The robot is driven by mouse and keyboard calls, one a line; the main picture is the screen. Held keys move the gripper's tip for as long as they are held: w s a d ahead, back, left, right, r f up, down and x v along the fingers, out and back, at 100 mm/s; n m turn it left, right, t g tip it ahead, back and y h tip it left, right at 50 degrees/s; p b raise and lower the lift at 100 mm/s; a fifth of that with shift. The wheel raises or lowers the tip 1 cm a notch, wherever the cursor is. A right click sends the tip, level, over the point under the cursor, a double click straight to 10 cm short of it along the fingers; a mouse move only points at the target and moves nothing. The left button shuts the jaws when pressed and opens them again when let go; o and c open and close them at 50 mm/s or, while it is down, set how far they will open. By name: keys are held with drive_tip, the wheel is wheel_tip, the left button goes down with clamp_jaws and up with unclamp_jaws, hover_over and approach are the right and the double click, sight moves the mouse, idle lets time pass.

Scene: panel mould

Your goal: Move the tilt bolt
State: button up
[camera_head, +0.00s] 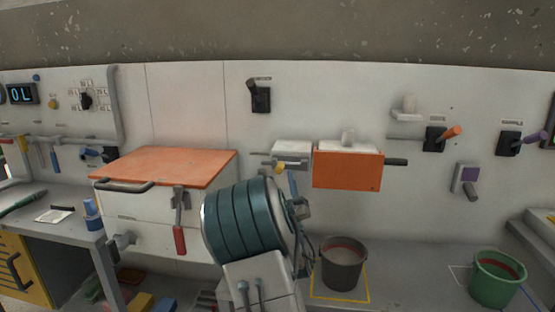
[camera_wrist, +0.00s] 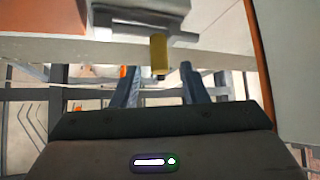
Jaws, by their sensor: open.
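A grey bolt mechanism (camera_head: 286,155) sits on the wall unit left of the orange panel; it looks like the tilt bolt, though no label is readable. It has a small yellow handle (camera_head: 281,165), which hangs down from a grey body in the wrist view (camera_wrist: 158,55). My gripper (camera_wrist: 161,72) is open in the wrist view, with one dark finger on each side of the yellow handle's lower end. I see no clear contact. In the head view my arm hides most of the gripper, just below the bolt.
The orange panel (camera_head: 347,172) has a black handle (camera_head: 396,162) at its right. An orange-topped cabinet (camera_head: 170,165) stands left of my arm. A grey bucket (camera_head: 342,268) and a green bucket (camera_head: 496,285) stand at the lower right. Several levers are mounted on the wall.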

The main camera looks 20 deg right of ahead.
sight(278, 165)
drive_tip(key=p+x, duration=0.1)
drive_tip(key=x, duration=0.5)
drive_tip(key=shift+w+d+r, duration=0.1)
drive_tip(key=shift+w+r, duration=0.05)
drive_tip(key=shift+w, duration=0.05)
clamp_jaws()
